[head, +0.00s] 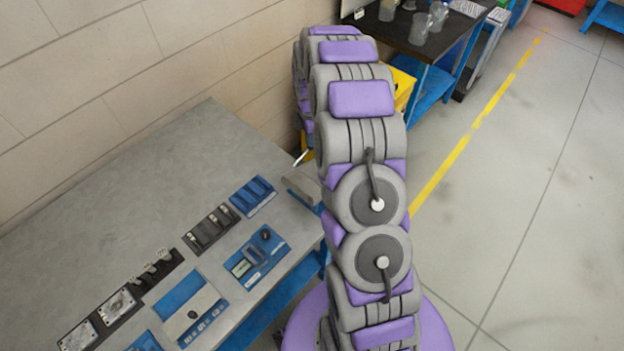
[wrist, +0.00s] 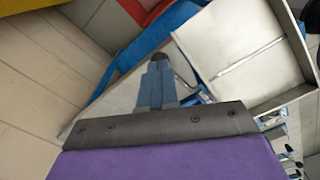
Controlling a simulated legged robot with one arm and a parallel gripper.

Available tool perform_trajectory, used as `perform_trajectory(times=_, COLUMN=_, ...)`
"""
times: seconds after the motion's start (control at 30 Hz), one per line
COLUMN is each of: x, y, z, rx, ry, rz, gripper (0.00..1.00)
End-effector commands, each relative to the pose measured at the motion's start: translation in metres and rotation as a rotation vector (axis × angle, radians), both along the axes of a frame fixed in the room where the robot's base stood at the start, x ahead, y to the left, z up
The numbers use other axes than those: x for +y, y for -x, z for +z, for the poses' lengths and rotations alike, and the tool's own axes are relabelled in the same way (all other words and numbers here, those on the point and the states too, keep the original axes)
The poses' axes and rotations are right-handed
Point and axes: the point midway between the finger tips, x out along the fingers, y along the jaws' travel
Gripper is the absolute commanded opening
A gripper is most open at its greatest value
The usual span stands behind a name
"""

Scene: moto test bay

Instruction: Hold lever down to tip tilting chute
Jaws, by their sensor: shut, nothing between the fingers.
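In the wrist view, my gripper (wrist: 157,72) points away from the camera, with its blue-grey fingers together and empty. A dark rounded piece shows at their tips; I cannot tell whether it is a fingertip or a knob. Just right of the fingers is a pale metal tray-like form (wrist: 235,48), which may be the tilting chute. A thin bent rod (wrist: 184,66) lies between them; I cannot tell whether it is the lever or whether my gripper touches it. In the head view, my arm hides my gripper. A grey box-like part (head: 302,187) at the bench edge is partly covered.
A grey bench (head: 130,170) against the block wall holds several small blue and black fixtures, including a blue panel with a black knob (head: 266,234). A dark table (head: 425,35) with clear vessels stands at the back. The floor right of the yellow line (head: 470,125) is clear.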

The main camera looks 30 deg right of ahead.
Motion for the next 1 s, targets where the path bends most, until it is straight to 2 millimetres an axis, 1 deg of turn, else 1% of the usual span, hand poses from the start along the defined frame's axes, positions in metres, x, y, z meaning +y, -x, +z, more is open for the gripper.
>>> perform_trajectory(times=0.1, x=0.0, y=0.0, z=0.01, rx=-0.001, ry=0.0, rz=0.0, gripper=0.0)
perform_trajectory(times=0.8, x=0.0, y=0.0, z=0.061, rx=-0.001, ry=0.001, rz=0.001, gripper=0.0)
perform_trajectory(times=1.0, x=0.0, y=0.0, z=0.07, rx=0.001, ry=0.001, rz=0.001, gripper=0.0)
